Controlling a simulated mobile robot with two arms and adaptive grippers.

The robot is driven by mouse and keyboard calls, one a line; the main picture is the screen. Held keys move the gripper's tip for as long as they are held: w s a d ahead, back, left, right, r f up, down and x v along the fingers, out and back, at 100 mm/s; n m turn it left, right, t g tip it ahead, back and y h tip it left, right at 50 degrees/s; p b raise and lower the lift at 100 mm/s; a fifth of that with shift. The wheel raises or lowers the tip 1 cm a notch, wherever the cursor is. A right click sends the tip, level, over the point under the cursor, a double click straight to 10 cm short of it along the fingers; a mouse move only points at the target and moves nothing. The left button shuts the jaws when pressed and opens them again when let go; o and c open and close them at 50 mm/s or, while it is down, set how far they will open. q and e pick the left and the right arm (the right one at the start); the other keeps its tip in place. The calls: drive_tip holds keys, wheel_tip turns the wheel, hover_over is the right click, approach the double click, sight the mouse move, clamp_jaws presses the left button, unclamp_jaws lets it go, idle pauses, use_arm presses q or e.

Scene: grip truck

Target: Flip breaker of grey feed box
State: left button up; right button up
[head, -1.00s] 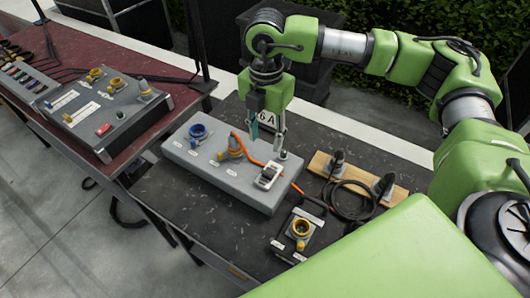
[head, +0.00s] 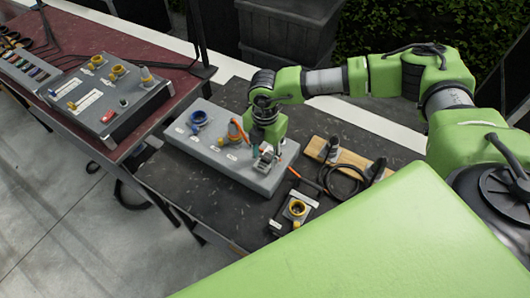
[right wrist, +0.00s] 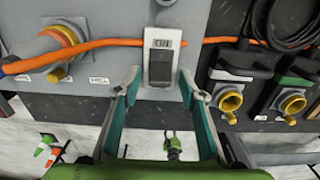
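The grey feed box (head: 228,158) lies on the dark table in the head view. Its breaker (right wrist: 160,62) shows in the right wrist view as a dark rocker in a white frame, with ON printed at its upper end. In the head view the breaker is partly hidden by my right gripper (head: 264,151), which is low over the box's right end. In the right wrist view the right gripper's teal-padded fingers (right wrist: 159,78) are apart on either side of the breaker, with nothing between them held. My left gripper is not in view.
An orange cable (right wrist: 100,44) runs across the box near the breaker. A blue socket (head: 199,118) stands at the box's far left. A wooden board with black plugs (head: 348,158) and a small box with a yellow socket (head: 296,209) lie nearby. Another grey box (head: 120,92) stands on the red table.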

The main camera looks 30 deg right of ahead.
sight(272, 151)
drive_tip(key=shift+c, duration=0.5)
clamp_jaws()
drive_tip(key=shift+d, duration=0.1)
drive_tip(key=g+y+b, duration=0.1)
drive_tip(key=d+y+b, duration=0.1)
drive_tip(key=y+b, duration=0.1)
drive_tip(key=shift+w+d+f+g+b, duration=0.1)
drive_tip(key=shift+w+f+g+b, duration=0.05)
drive_tip(key=shift+w+g+b, duration=0.2)
drive_tip(key=g+y+b, duration=0.1)
drive_tip(key=y+b, duration=0.1)
drive_tip(key=b, duration=0.1)
drive_tip(key=w+d+g+y+b, duration=0.1)
drive_tip(key=y+b, duration=0.1)
drive_tip(key=b, duration=0.1)
drive_tip(key=d+f+g+y+b, duration=0.1)
drive_tip(key=y+b, duration=0.1)
drive_tip(key=b, duration=0.2)
drive_tip(key=shift+w+g, duration=0.25)
drive_tip(key=shift+d+r+y+b, duration=0.2)
drive_tip(key=shift+y+b, duration=0.1)
drive_tip(key=shift+b, duration=0.35)
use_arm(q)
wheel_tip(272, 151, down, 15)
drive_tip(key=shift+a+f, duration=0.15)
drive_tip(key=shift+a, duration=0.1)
